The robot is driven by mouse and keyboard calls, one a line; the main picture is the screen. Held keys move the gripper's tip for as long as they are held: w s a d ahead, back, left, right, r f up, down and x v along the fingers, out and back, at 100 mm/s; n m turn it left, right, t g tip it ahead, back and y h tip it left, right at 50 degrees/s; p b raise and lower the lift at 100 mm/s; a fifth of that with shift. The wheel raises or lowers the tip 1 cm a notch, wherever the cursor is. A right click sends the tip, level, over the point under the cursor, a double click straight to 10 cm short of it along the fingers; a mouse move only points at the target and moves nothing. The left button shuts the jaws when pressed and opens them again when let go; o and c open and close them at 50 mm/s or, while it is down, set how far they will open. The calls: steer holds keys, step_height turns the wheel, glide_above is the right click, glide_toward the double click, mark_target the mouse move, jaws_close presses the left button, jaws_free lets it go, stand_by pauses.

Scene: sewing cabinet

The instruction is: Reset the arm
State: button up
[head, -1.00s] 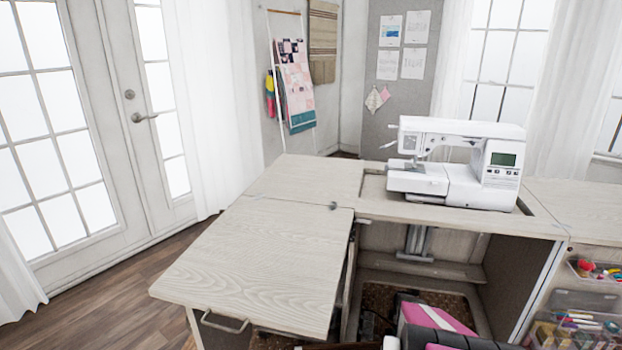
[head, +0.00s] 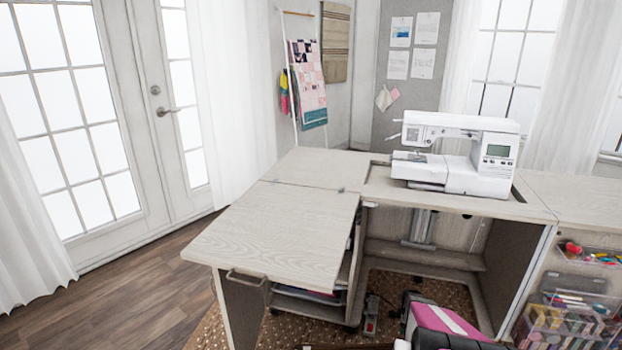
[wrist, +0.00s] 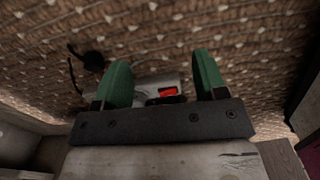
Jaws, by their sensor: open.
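My gripper (wrist: 165,85) shows in the wrist view with its two green fingers apart and nothing between them. Beyond the fingers, a grey device with a red switch (wrist: 169,92) lies on the brown rug (wrist: 220,40). A black cord end (wrist: 92,60) lies left of it. In the head view, part of my arm (head: 445,325) shows at the bottom, in front of the sewing cabinet (head: 275,225). The fingers are hidden there.
A white sewing machine (head: 460,155) stands on the cabinet top. Clear bins of supplies (head: 570,315) are at the right. Wood floor (head: 150,270) is clear at the left, before the glass doors (head: 75,120).

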steer(key=s+a+r+m, duration=0.2)
steer(key=a+r, duration=0.3)
steer(key=r, duration=0.4)
steer(key=s+a+r+m, duration=0.25)
steer(key=a+r, duration=0.25)
steer(key=r, duration=0.4)
steer(key=s+a+r+m, duration=0.1)
steer(key=a+r+m, duration=0.25)
steer(key=r, duration=0.45)
steer(key=s+a+r+m, duration=0.3)
steer(key=s+a+r, duration=0.2)
steer(key=r, duration=0.4)
steer(key=s+a+r+m, duration=0.3)
steer(key=s+a+r, duration=0.2)
steer(key=r, duration=0.3)
steer(key=shift+s+a+r, duration=0.25)
steer(key=shift+a+r, duration=0.1)
steer(key=shift+a, duration=0.2)
